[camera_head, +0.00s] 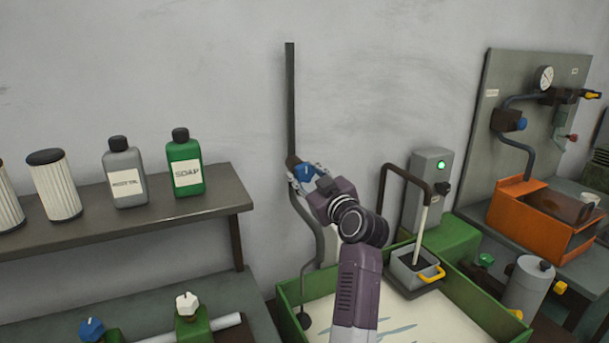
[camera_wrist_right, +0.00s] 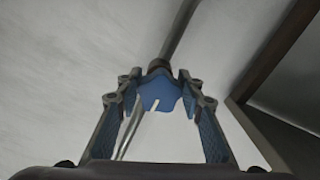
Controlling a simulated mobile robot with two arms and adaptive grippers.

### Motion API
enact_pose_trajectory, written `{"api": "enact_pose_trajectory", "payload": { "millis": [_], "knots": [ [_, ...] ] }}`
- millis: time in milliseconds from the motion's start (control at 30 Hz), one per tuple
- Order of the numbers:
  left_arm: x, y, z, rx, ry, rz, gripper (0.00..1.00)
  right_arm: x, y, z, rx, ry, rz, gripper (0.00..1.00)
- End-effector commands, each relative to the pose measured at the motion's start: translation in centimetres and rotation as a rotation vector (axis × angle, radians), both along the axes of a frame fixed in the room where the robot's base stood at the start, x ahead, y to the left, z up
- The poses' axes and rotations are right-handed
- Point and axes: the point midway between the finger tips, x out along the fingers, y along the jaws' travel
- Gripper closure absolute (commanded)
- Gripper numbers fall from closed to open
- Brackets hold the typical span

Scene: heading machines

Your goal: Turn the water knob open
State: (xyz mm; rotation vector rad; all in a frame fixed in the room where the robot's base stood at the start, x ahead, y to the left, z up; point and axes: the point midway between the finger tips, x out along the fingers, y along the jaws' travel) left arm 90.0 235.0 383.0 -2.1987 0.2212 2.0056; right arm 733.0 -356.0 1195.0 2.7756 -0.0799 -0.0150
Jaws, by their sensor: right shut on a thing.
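The blue water knob (camera_head: 303,171) sits on a grey pipe (camera_head: 290,95) that runs down the wall. In the right wrist view the knob (camera_wrist_right: 160,92) is between the two fingers, on the pipe's end fitting. My right gripper (camera_head: 308,172) is at the knob and shut on it; its fingertips (camera_wrist_right: 160,100) lie on either side of the knob. The fingers partly hide the knob in the head view. My left gripper is not in view.
A shelf (camera_head: 130,222) with a grey bottle (camera_head: 125,175), a green soap bottle (camera_head: 186,165) and white filters stands left. A green-edged basin (camera_head: 290,322) lies below. A grey box with a green light (camera_head: 433,180) and an orange-boxed machine (camera_head: 540,225) stand right.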

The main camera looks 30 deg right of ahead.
Motion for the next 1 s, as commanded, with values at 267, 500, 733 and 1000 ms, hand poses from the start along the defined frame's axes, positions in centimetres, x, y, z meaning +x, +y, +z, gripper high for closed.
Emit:
{"api": "enact_pose_trajectory", "payload": {
  "millis": [267, 500, 733, 1000],
  "knots": [
    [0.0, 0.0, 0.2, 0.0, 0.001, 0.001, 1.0, 0.0, 0.0, 0.0, 0.018, 0.0, 0.001, 0.89],
    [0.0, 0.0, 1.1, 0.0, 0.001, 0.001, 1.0, 0.0, 0.1, 0.0, 0.125, -0.003, 0.002, 0.89],
    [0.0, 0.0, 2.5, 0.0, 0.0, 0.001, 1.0, 0.0, 0.2, 0.1, 0.316, -0.013, 0.001, 0.89],
    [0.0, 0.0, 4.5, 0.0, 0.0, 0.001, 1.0, 0.0, 0.4, 0.2, 0.573, -0.029, 0.0, 0.89]
  ]
}}
